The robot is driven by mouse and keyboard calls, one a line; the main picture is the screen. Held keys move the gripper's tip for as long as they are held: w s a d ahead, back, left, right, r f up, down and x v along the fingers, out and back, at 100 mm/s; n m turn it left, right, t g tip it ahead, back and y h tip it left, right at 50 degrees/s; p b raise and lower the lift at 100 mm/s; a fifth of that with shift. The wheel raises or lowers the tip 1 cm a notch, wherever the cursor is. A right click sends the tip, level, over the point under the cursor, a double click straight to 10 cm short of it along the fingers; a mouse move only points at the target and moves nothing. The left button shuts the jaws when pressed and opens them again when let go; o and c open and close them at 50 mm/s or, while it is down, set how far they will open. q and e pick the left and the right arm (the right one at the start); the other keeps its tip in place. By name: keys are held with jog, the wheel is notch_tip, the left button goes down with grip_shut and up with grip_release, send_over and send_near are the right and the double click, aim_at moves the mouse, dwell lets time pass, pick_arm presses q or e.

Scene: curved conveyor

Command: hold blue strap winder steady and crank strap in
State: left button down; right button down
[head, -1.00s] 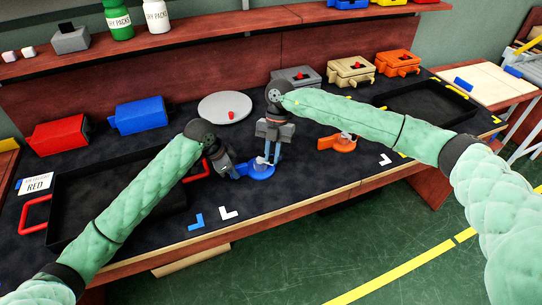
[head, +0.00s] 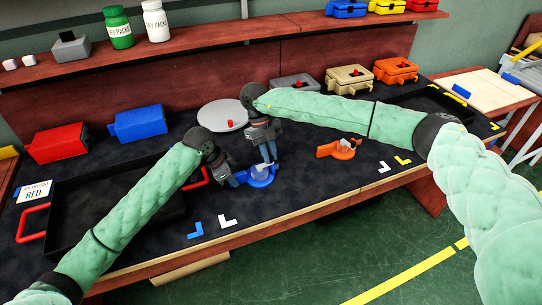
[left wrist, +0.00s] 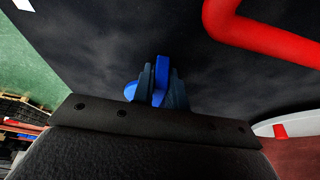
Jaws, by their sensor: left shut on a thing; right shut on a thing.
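The blue strap winder (head: 258,180) lies on the dark bench mat near the middle, with a pale crank part on its top. My left gripper (head: 238,182) is shut on the left side of the winder. The left wrist view shows its fingers (left wrist: 162,88) closed around a blue upright part of the winder (left wrist: 162,70). My right gripper (head: 265,164) points down from above and is shut on the crank at the winder's top. The fingers partly hide the crank, and the strap cannot be made out.
An orange winder (head: 338,148) lies to the right. A black tray (head: 70,232) with red handles is at the left, and another tray (head: 440,108) at the far right. A grey disc (head: 222,116) and red (head: 58,140) and blue (head: 138,120) boxes stand behind. L-shaped marks lie in front.

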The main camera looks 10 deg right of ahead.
jog(key=n, duration=0.2)
jog(key=w+a+n+t+h, duration=0.1)
jog(key=n, duration=0.1)
jog(key=shift+w+a+n, duration=0.1)
jog(key=shift+w+n, duration=0.05)
jog(key=shift+n, duration=0.15)
jog(key=n, duration=0.1)
jog(key=a+n+t, duration=0.1)
jog(key=shift+w+n+h, duration=0.2)
jog(key=shift+n+h, duration=0.2)
jog(key=n, duration=0.1)
jog(key=a+n+t, duration=0.1)
jog(key=n, duration=0.1)
jog(key=shift+w, duration=0.15)
jog(key=shift+a+n+t, duration=0.3)
jog(key=shift+n+t, duration=0.05)
jog(key=shift+n, duration=0.4)
jog(key=shift+a+n+t, duration=0.25)
jog(key=shift+n+t, duration=0.1)
jog(key=shift+n, duration=0.4)
jog(key=c, duration=1.3)
grip_release()
jog(key=shift+c, duration=0.2)
jog(key=v, duration=1.2)
